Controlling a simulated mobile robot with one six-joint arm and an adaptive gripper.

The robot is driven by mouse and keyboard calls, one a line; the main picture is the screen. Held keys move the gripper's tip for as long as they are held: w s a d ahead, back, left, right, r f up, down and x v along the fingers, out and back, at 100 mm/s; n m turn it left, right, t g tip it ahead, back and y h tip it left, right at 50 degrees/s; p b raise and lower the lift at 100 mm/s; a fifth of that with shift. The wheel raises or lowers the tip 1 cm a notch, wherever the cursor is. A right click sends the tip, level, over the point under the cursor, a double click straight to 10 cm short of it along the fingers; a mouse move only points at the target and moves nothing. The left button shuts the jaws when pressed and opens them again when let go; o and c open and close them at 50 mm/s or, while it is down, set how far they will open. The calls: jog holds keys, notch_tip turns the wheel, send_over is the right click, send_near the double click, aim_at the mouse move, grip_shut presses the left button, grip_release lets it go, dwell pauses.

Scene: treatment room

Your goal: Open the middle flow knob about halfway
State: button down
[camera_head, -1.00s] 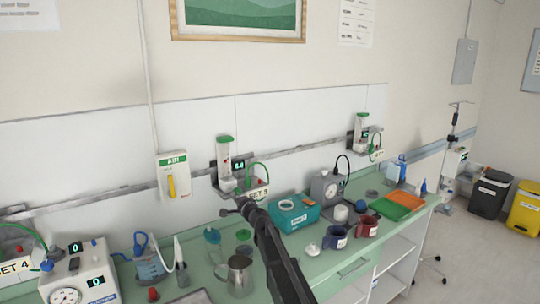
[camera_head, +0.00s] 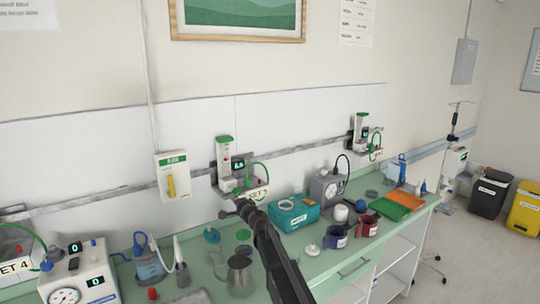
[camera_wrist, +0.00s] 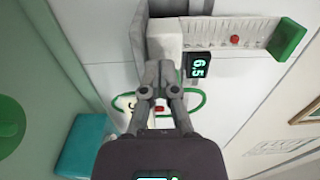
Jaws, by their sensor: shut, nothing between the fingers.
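The middle flowmeter (camera_head: 225,160) is on the wall rail, a clear scaled tube with a green top and a small dark display (camera_head: 238,164). In the wrist view it lies sideways: the scaled tube (camera_wrist: 215,32) holds a red ball (camera_wrist: 235,39), the green end (camera_wrist: 287,40) is at right, and the display (camera_wrist: 198,67) reads about 6.5. My gripper (camera_wrist: 158,68) is shut and empty, its tips just in front of the white lower block (camera_wrist: 163,38). I cannot tell whether they touch it; any knob there is hidden. My gripper also shows in the head view (camera_head: 232,208).
A green tube loop (camera_wrist: 200,104) hangs beside the flowmeter. A teal box (camera_head: 293,214), a metal jug (camera_head: 239,276) and mugs (camera_head: 336,237) stand on the counter below. Another flowmeter (camera_head: 360,130) is farther right, and a yellow-handled wall box (camera_head: 172,177) is to the left.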

jog(key=v, duration=0.5)
dwell(0.5)
jog(key=s+d+f+n+g+h, duration=0.2)
jog(key=s+d+f+n+g, duration=0.4)
jog(key=s, duration=0.5)
jog(key=s+d+f+n+g+h, duration=0.1)
jog(key=s+d+f+n+g, duration=0.35)
jog(key=s+d+f, duration=0.4)
jog(key=s+d+f+g+h, duration=0.2)
jog(key=s+d+h, duration=0.1)
jog(key=s+d, duration=0.4)
jog(key=s+d+f+g+h, duration=0.2)
jog(key=s+d+h, duration=0.2)
jog(key=s+d, duration=0.3)
jog(key=s, duration=0.3)
jog(key=shift+s+n, duration=0.35)
jog(key=shift+s, duration=0.05)
jog(key=shift+a+g, duration=0.1)
jog(key=shift+g, duration=0.15)
